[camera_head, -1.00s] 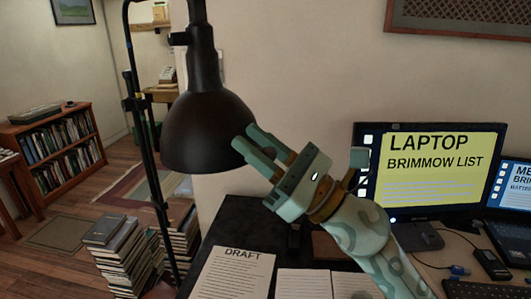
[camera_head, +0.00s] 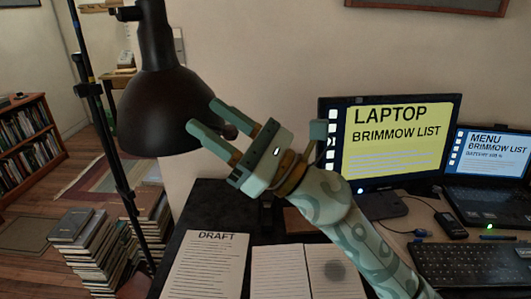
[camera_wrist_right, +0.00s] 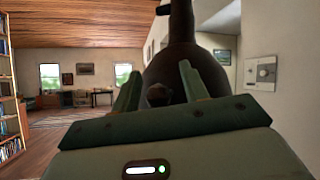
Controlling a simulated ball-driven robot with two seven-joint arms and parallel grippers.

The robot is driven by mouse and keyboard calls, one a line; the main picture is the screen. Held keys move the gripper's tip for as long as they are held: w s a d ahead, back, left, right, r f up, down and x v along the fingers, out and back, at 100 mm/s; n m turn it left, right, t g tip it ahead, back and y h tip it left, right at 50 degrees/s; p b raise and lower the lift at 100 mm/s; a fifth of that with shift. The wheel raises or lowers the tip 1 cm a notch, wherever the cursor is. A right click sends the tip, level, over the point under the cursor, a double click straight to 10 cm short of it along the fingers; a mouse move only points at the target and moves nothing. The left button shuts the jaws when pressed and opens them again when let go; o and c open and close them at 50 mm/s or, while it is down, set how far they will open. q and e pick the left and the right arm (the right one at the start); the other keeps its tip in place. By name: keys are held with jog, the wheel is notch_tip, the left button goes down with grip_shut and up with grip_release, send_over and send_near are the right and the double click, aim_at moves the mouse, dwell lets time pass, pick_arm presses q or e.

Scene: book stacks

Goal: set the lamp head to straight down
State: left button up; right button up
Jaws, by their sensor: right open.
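The black lamp head (camera_head: 160,105) hangs at upper left in the head view, its wide opening facing roughly down; I cannot tell its exact tilt. My right gripper (camera_head: 202,114) is open, its fingers pointing up-left at the right side of the lamp head. The fingertips overlap the shade's edge in the picture. In the right wrist view, the lamp head (camera_wrist_right: 187,57) rises behind the two fingers, and a small dark knob (camera_wrist_right: 158,95) shows between them. Contact between fingers and lamp is not clear. My left gripper is not in view.
A thin black stand (camera_head: 100,125) rises left of the lamp. Book stacks (camera_head: 95,245) stand on the floor below. The dark desk holds a DRAFT sheet (camera_head: 207,268) and an open notebook (camera_head: 305,270). A monitor (camera_head: 390,145), laptop (camera_head: 490,165) and keyboard (camera_head: 470,265) are at right.

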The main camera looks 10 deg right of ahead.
pick_arm(q)
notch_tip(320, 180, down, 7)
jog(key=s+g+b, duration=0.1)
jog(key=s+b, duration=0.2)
jog(key=b, duration=0.4)
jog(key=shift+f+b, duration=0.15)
jog(key=shift+b, duration=0.25)
pick_arm(e)
jog(key=v, duration=1.6)
jog(key=shift+d+r, duration=0.1)
jog(key=shift+d, duration=0.05)
